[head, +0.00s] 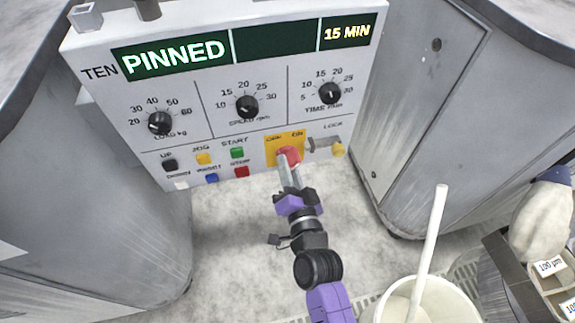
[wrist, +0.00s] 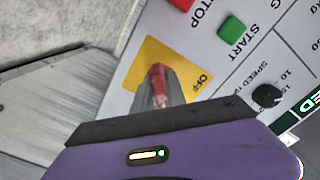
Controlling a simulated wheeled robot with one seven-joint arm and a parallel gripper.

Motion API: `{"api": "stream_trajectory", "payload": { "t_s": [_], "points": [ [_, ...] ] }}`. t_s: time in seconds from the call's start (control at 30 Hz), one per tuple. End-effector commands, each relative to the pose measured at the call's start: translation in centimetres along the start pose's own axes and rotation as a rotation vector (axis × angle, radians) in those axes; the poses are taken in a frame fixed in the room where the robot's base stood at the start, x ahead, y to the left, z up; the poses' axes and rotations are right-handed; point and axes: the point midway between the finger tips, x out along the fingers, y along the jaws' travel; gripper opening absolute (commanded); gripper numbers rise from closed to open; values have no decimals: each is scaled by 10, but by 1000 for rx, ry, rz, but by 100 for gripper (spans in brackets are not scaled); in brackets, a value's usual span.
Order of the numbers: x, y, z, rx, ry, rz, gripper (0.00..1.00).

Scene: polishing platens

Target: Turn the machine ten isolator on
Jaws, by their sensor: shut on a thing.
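The machine ten panel (head: 190,90) is white, with "TEN" at its upper left and lit displays reading "PINNED" and "15 MIN". The isolator is a red knob (head: 289,154) on a yellow plate (head: 271,148) at the panel's lower edge. The plate carries an OFF label at left and what looks like ON at right. My gripper (head: 287,166) is shut on the red knob from the front. In the wrist view the red knob (wrist: 159,82) stands between the fingers on the yellow plate (wrist: 188,69). The fingers partly hide the knob, and its exact pointing direction is unclear.
START (head: 237,153) and STOP (head: 241,172) buttons sit just left of the plate. A lock with a brass-coloured end (head: 338,150) is close on the right. A white bucket (head: 440,300) with a stick stands at lower right, beside a compartmented box (head: 508,270).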

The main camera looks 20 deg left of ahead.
Motion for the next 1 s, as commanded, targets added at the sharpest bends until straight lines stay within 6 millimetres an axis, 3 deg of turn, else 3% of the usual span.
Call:
{"api": "stream_trajectory", "payload": {
  "t_s": [0.13, 0.17, 0.23, 0.27, 0.67, 1.0],
  "points": [
    [-1, 1, 1, 3, -1, 2, 0],
    [-1, 1, 1, 4, -1, 2, 22],
    [-1, 1, 1, 3, -1, 2, 36],
    [-1, 1, 1, 3, -1, 2, 38],
    [-7, 2, 2, 1, -1, 1, 38],
    [-57, 2, 3, 2, -2, 1, 38]
  ]
}}
